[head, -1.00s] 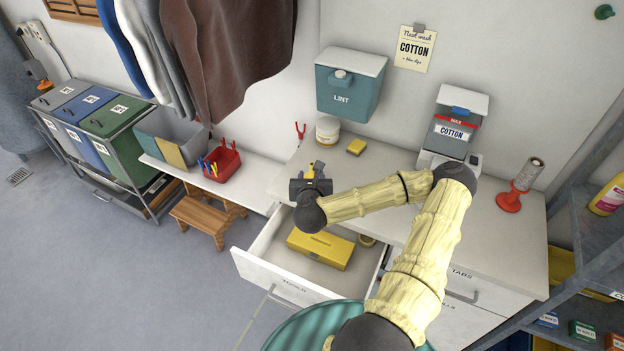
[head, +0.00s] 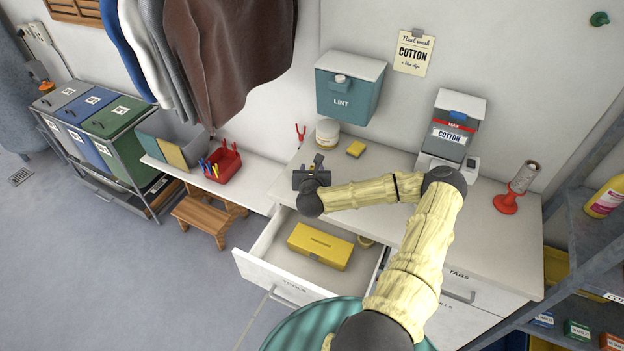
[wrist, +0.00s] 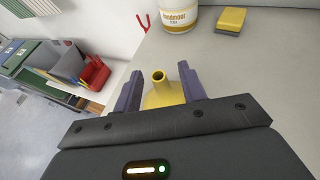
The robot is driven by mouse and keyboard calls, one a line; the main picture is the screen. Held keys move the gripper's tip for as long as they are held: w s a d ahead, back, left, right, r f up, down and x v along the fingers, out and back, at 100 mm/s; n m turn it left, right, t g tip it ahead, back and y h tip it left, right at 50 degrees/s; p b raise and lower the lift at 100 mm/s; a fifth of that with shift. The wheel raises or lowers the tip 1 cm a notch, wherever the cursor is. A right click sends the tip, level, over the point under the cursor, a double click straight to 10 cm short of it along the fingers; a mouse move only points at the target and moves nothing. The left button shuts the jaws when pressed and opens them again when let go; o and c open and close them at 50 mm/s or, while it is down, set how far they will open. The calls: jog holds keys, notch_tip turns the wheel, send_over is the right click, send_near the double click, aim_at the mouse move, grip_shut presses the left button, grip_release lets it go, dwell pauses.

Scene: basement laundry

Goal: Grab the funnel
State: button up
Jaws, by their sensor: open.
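The yellow funnel (wrist: 163,92) shows in the wrist view, its narrow spout pointing up and its wider body lower down, partly hidden by my gripper's dark housing. My gripper (wrist: 160,86) is open, with one purple-grey finger on each side of the funnel. I cannot tell whether either finger touches it. In the head view my gripper (head: 314,168) is low over the left part of the white countertop (head: 400,165), above the open drawer's back edge. The funnel is hidden behind the gripper there.
A white tub (head: 327,132) and a yellow sponge (head: 356,148) stand just behind the gripper. The open drawer (head: 270,262) below holds a yellow box (head: 320,246). A red bin (head: 222,164) is to the left. A scale with a cotton container (head: 455,128) stands right.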

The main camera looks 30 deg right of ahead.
jog(key=shift+x, duration=1.2)
grip_shut()
